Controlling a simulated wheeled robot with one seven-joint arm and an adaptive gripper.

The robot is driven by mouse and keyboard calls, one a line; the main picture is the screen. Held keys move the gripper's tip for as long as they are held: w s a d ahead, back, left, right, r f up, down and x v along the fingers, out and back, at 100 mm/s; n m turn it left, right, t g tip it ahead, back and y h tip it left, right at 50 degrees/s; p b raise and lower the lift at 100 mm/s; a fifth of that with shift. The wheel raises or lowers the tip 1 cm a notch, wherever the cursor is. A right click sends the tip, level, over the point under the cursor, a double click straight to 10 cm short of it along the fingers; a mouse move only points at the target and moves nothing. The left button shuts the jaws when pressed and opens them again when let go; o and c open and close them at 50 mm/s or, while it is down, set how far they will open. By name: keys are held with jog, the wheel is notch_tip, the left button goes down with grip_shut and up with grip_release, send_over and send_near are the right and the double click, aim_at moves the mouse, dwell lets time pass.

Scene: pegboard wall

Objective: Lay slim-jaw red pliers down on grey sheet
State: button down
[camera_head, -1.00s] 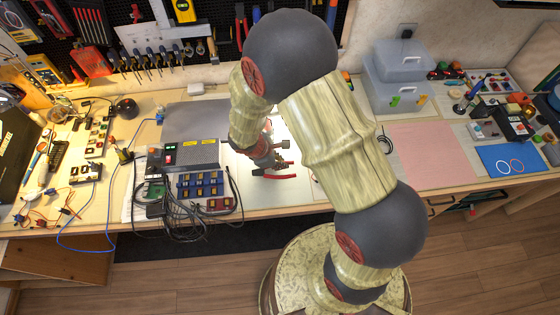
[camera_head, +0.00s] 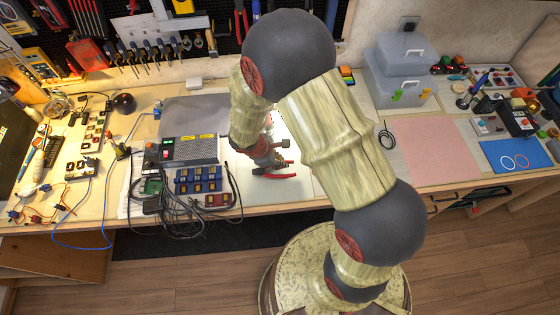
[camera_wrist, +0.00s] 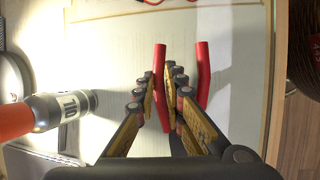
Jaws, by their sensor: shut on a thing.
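My gripper (camera_wrist: 160,92) has its fingers close together, shut on red-handled pliers, with one red handle (camera_wrist: 161,80) between the fingers and the other (camera_wrist: 203,75) to the right of the right finger. The pliers' jaws are hidden in the wrist view. In the head view my arm covers most of my gripper; red handles (camera_head: 275,176) show just below it over a pale sheet. The grey sheet (camera_head: 190,106) lies flat on the bench, left of my arm and behind a dark control box. Its visible part is bare.
The dark control box (camera_head: 190,150), blue modules (camera_head: 198,181) and loose black cables crowd the bench left of my gripper. A cylinder marked OIL (camera_wrist: 62,109) lies left of my fingers. Another red handle (camera_wrist: 165,3) shows at the top edge. A pink mat (camera_head: 435,150) lies clear at right.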

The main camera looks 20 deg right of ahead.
jog(key=shift+s+f+b, duration=0.35)
jog(key=shift+f, duration=0.25)
jog(key=c, duration=2)
grip_release()
jog(key=shift+c, duration=0.2)
jog(key=shift+o, duration=1.2)
jog(key=shift+w, duration=0.1)
jog(key=shift+w+r, duration=0.1)
jog(key=shift+w, duration=0.15)
jog(key=shift+a+r, duration=0.1)
jog(key=shift+r, duration=0.2)
jog(key=v, duration=0.7)
jog(key=shift+a+r, duration=0.15)
jog(key=shift+r, duration=0.05)
